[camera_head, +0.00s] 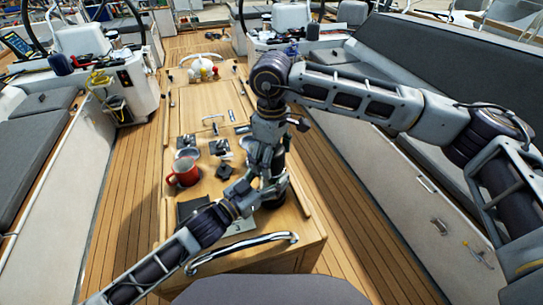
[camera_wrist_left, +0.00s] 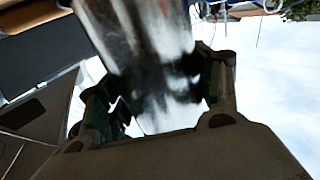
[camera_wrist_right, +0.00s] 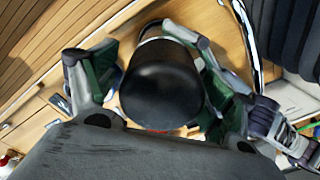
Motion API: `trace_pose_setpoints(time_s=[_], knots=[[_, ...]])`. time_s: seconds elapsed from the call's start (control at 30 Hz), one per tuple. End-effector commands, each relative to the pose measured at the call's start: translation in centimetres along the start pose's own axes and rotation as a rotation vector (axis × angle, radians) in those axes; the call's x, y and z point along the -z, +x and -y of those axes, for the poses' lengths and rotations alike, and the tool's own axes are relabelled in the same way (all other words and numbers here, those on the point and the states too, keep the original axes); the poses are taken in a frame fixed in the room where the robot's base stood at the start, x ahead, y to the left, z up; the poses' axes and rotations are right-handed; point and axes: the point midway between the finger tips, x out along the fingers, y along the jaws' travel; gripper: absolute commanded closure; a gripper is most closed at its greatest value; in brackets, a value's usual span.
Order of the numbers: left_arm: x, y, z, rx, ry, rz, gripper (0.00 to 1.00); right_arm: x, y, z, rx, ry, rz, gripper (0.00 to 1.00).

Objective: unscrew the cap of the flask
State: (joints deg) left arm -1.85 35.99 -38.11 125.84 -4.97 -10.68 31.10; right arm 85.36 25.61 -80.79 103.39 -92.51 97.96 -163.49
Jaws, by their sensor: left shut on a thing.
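The flask (camera_wrist_left: 150,40) has a shiny metal body, seen between the fingers of my left gripper (camera_wrist_left: 160,95) in the left wrist view. That gripper is shut on the flask body. The flask's black cap (camera_wrist_right: 160,85) fills the middle of the right wrist view. My right gripper (camera_wrist_right: 155,80) has its fingers on both sides of the cap. A gap shows on the left side of the cap, and the right finger looks close to it. In the head view, my right gripper (camera_head: 268,155) points down above my left gripper (camera_head: 255,192), and together they hide most of the flask.
The wooden cockpit table (camera_head: 195,105) lies below. A red mug (camera_head: 184,172) stands left of the grippers. Small dark items lie near it. A metal rail (camera_head: 243,249) runs along the table's near end. Bench seats (camera_head: 40,150) flank both sides.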

Motion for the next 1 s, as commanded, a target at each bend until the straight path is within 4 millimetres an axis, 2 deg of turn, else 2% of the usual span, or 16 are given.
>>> trace_pose_setpoints(time_s=[0.37,0.8,1.0], knots=[[0.0,0.0,0.0,0.001,-0.001,0.001,1.0,0.0,-0.2,0.1,0.001,-0.001,0.0,0.15],[0.0,0.0,0.1,0.001,-0.001,0.001,1.0,0.0,-3.8,0.1,0.001,-0.001,-0.001,0.15],[0.0,0.0,0.1,0.001,-0.001,0.001,1.0,0.0,-4.5,0.1,0.001,-0.002,0.001,0.15]])
